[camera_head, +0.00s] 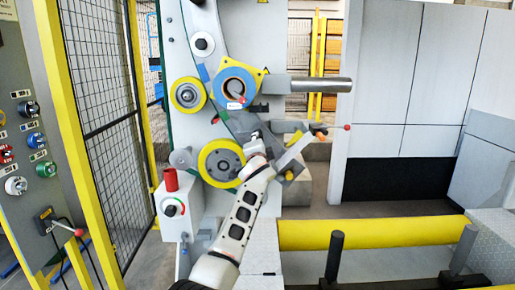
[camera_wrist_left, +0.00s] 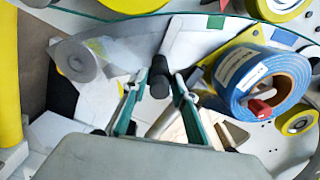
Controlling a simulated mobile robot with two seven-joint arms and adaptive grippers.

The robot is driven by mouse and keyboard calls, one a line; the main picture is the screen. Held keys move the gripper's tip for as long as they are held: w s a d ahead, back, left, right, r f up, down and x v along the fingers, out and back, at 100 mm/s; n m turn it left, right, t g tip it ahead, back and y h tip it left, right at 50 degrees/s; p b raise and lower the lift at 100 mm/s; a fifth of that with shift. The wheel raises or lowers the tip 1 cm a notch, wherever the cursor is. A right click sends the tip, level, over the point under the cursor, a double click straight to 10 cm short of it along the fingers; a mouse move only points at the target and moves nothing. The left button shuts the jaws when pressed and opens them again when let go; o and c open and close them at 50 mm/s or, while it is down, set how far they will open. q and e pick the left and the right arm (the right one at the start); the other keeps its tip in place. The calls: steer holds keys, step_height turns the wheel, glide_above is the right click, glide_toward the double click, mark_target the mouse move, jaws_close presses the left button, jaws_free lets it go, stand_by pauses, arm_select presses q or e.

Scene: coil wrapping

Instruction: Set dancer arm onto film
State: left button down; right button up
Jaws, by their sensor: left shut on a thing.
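The blue film roll (camera_head: 235,84), with a pale brown core, sits on the machine's front in the head view. It is large at the right of the left wrist view (camera_wrist_left: 265,84), with a red piece (camera_wrist_left: 259,108) against it. My left gripper (camera_wrist_left: 160,87) is shut on a dark cylindrical grip (camera_wrist_left: 160,70). A light grey bar (camera_wrist_left: 172,38) runs on from the grip, seemingly the dancer arm. The held grip is apart from the film roll in the picture. My left arm partly hides the lower machine in the head view. My right gripper is out of view.
Yellow-rimmed rollers (camera_head: 188,95) (camera_head: 221,163) sit beside and below the film roll. A metal bar (camera_head: 312,85) sticks out right. A red button (camera_head: 170,180) tops a box at lower left. A yellow-framed fence (camera_head: 98,80) and control panel stand left; a yellow beam (camera_head: 370,231) lies low right.

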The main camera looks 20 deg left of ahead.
arm_select(q)
steer(key=shift+a+r+n, duration=0.1)
steer(key=shift+r+n, duration=0.3)
steer(key=shift+n, duration=0.3)
steer(key=shift+r, duration=0.1)
steer(key=c, duration=1.8)
jaws_free()
steer(key=shift+c, duration=0.2)
steer(key=shift+s, duration=0.1)
steer(key=v, duration=0.7)
steer(key=shift+s, duration=0.15)
